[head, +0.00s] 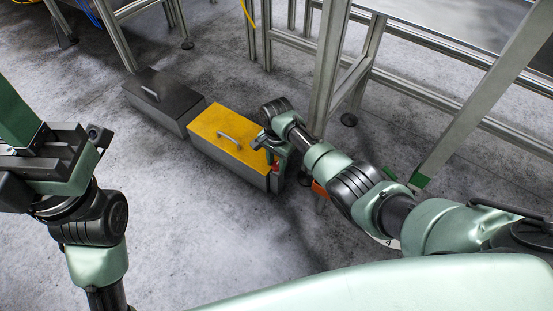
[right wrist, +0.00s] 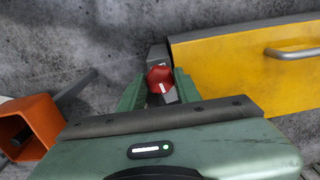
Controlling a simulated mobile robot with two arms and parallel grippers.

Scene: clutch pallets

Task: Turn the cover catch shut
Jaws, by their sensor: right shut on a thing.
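A grey metal box with a yellow cover (head: 222,130) stands on the floor, its cover lying closed with a silver handle on top. The red catch knob (right wrist: 159,76) sits at the end of the box beside the cover (right wrist: 245,75), with a pale mark on its face. My right gripper (right wrist: 158,90) is shut on this knob, one finger on each side of it. In the head view the right gripper (head: 276,158) is at the near right end of the box and partly hides the catch. My left gripper (head: 50,150) is raised at the left, away from the box; its fingertips do not show clearly.
A dark grey box (head: 165,97) with a handle stands end to end with the yellow one. Metal frame legs (head: 328,75) rise just behind the right gripper. An orange part (right wrist: 38,122) lies left of the gripper in the wrist view. The floor in front is clear.

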